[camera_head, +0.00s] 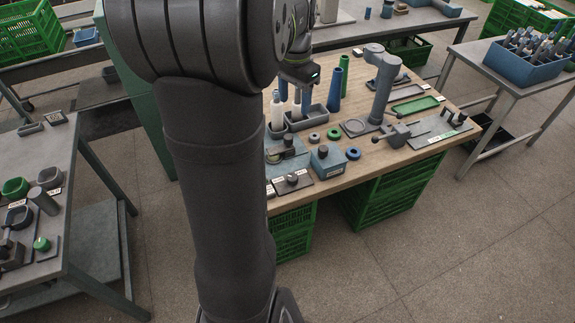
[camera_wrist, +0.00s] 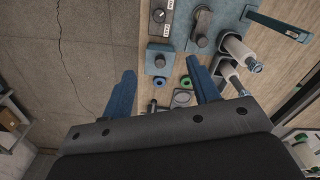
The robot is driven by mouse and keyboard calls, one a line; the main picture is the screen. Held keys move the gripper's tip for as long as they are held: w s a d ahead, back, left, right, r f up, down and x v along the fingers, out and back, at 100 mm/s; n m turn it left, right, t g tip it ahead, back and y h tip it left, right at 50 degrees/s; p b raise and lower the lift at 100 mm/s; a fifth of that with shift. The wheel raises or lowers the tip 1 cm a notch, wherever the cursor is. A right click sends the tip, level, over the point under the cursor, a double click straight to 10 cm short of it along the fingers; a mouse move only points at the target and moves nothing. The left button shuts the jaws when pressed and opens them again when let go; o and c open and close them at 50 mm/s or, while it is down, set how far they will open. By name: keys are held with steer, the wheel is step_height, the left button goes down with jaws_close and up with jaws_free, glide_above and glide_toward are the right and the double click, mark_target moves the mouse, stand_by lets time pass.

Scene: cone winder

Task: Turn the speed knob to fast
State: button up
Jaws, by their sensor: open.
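A small dark knob (camera_head: 292,179) stands on a grey plate at the front edge of the wooden bench, with small labels beside it that are too small to read. In the wrist view this knob (camera_wrist: 159,15) is at the top, beyond my fingertips. I take it as the speed knob, but cannot read its setting. My gripper (camera_wrist: 161,65) is open and empty, its two blue fingers spread apart. It hangs above the bench and does not touch the knob.
A blue box with a dark knob (camera_head: 323,153) stands right of the plate; in the wrist view it (camera_wrist: 158,59) lies between the fingertips. Pale spools (camera_head: 277,112), a dark blue cone (camera_head: 334,92) and a grey post (camera_head: 383,85) stand farther back. Green crates (camera_head: 400,198) are below the bench.

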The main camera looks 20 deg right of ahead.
step_height(320, 180, down, 11)
steer(key=n, duration=1.7)
glide_toward(292, 177)
step_height(292, 177, down, 9)
steer(key=shift+f, duration=0.1)
steer(key=shift+c, duration=0.4)
steer(key=c, duration=0.9)
steer(key=shift+m, duration=0.3)
